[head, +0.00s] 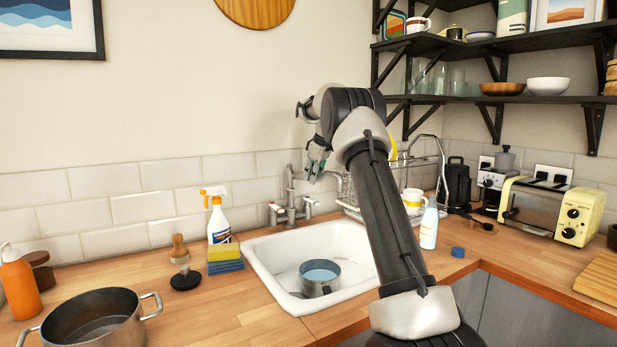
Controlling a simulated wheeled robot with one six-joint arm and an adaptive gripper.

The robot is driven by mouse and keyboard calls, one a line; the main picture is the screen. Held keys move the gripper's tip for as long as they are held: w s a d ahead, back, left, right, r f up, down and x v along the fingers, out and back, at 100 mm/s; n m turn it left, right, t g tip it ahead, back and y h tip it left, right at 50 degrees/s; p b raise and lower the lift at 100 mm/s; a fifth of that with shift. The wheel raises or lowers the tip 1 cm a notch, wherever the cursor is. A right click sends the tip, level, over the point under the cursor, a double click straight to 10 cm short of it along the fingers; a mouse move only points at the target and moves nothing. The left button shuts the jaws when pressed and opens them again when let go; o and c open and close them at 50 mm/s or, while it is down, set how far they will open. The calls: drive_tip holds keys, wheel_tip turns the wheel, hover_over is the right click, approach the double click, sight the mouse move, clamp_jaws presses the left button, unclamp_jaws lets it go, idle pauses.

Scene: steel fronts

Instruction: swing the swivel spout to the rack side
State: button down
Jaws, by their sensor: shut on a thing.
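The metal swivel spout (328,177) rises from the tap behind the white sink (264,268) and extends to the right. My gripper (316,172) is at the spout, shut on it; my wrist and forearm partly hide the spout's far end. The wire dish rack (349,203) stands to the right of the sink, partly hidden behind my arm. The tap's base with its two lever handles (291,212) shows below the gripper.
A small pot (320,278) sits in the sink. A spray bottle (217,216), sponges (225,259) and a brush (182,265) stand left of the sink. A large pot (95,322) is at front left. A clear bottle (429,226) and toaster (548,210) are on the right.

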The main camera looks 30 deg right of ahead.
drive_tip(key=shift+w+d+n+y, duration=0.25)
drive_tip(key=shift+w+d+n, duration=0.1)
drive_tip(key=shift+d+n, duration=0.3)
drive_tip(key=shift+w+d+n+y, duration=0.25)
drive_tip(key=shift+w+d+n, duration=0.1)
drive_tip(key=shift+d+n, duration=0.25)
drive_tip(key=shift+a, duration=0.1)
drive_tip(key=c, duration=1.3)
unclamp_jaws()
drive_tip(key=shift+r, duration=0.1)
drive_tip(key=v, duration=1.2)
drive_tip(key=shift+w, duration=0.1)
